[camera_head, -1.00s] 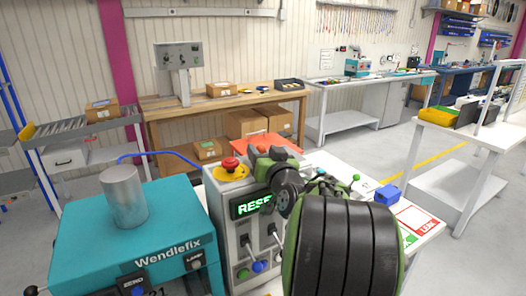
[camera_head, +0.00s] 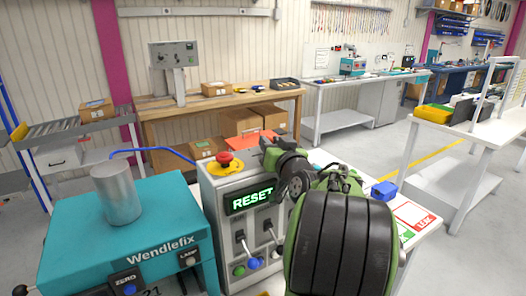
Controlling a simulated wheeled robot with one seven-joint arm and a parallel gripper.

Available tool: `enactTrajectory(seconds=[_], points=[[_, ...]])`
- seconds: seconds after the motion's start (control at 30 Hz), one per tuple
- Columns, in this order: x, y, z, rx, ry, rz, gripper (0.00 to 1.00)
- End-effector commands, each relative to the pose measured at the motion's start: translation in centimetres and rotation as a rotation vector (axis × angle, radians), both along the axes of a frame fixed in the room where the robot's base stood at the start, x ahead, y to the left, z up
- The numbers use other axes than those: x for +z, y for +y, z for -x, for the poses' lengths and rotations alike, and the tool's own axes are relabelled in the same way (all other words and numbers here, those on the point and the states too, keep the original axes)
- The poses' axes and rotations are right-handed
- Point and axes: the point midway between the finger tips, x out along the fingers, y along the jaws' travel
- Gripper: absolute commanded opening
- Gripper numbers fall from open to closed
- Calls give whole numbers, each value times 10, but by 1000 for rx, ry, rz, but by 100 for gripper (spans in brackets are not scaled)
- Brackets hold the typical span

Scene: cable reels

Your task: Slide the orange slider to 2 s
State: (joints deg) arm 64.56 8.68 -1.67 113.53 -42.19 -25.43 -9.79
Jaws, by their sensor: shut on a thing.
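The grey control box (camera_head: 208,215) stands at the middle of the head view, with a lit green RESET display (camera_head: 251,199). Below the display are two black levers in slots, a left lever (camera_head: 240,237) and a right lever (camera_head: 268,226). A green knob (camera_head: 239,271) and a blue knob (camera_head: 253,264) sit under them. My green and black arm covers the box's right part. I cannot make out an orange slider or a 2 s mark.
A red stop button (camera_head: 224,158) on a yellow base tops the box. The teal Wendlefix machine (camera_head: 165,215) with a metal cylinder (camera_head: 117,192) stands close on the left. A blue block (camera_head: 384,190) lies on the white table to the right. A wooden bench (camera_head: 215,103) stands behind.

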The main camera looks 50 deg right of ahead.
Motion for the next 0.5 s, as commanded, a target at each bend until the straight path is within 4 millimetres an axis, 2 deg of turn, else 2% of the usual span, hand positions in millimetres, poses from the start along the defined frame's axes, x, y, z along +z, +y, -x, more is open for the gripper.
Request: enactTrajectory(seconds=[0.2,0.23,0.4,0.5], points=[[0,0,0,0,2,-2,0],[0,0,0,0,3,-3,31],[0,0,0,0,3,-3,54],[0,0,0,0,3,-3,54]])
